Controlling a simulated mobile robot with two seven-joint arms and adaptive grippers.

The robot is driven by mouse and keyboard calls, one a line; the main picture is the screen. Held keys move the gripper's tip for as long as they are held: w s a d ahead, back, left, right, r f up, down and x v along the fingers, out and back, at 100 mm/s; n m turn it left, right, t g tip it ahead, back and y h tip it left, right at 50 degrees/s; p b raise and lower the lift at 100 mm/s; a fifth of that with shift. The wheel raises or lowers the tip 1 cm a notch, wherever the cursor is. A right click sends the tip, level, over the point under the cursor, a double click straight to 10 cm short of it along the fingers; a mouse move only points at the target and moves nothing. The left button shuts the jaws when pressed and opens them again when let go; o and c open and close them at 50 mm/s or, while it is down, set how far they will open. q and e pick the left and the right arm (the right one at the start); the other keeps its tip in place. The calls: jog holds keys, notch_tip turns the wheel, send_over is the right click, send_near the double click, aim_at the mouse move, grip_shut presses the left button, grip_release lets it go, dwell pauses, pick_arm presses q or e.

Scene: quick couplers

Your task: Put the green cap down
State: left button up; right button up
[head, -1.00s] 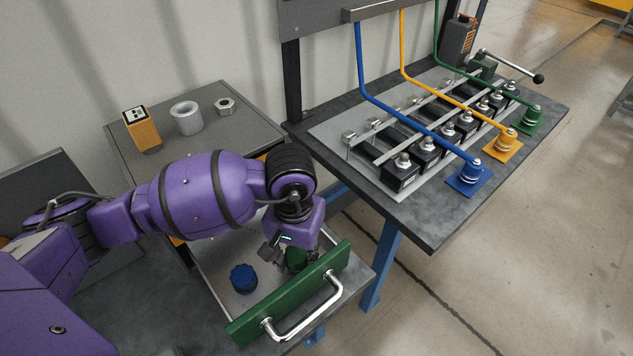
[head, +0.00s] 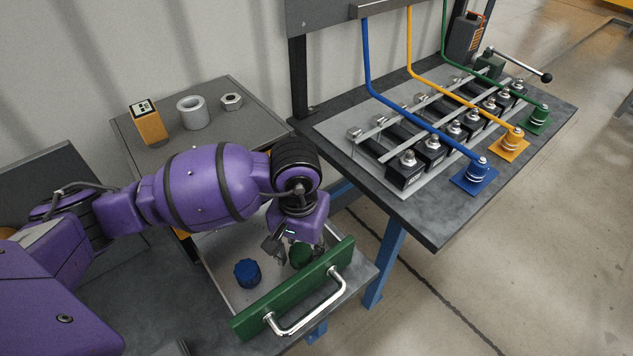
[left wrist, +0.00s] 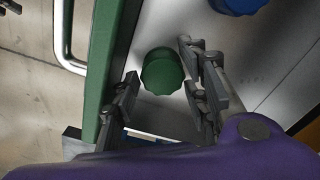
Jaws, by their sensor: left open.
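The green cap (head: 301,255) is in the open drawer (head: 222,268), just behind its green front panel. It also shows in the left wrist view (left wrist: 162,72), between and slightly beyond the fingers. My left gripper (head: 288,250) is open, pointing down at the cap, with a finger on either side of it and a gap to each in the wrist view. In the head view the gripper hides part of the cap. The blue cap (head: 247,273) sits in the drawer to the left of the green one. My right gripper is not in view.
The drawer's green front (head: 295,290) with its metal handle (head: 305,305) stands close beside the gripper. An orange box (head: 149,124), a grey ring (head: 193,113) and a nut (head: 231,101) stand on the cabinet top. The coupler bench (head: 440,235) is at the right.

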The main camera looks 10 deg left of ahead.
aim_at(302, 252)
pick_arm(q)
notch_tip(302, 252, up, 11)
dwell(0.3)
jog(key=shift+f, duration=0.1)
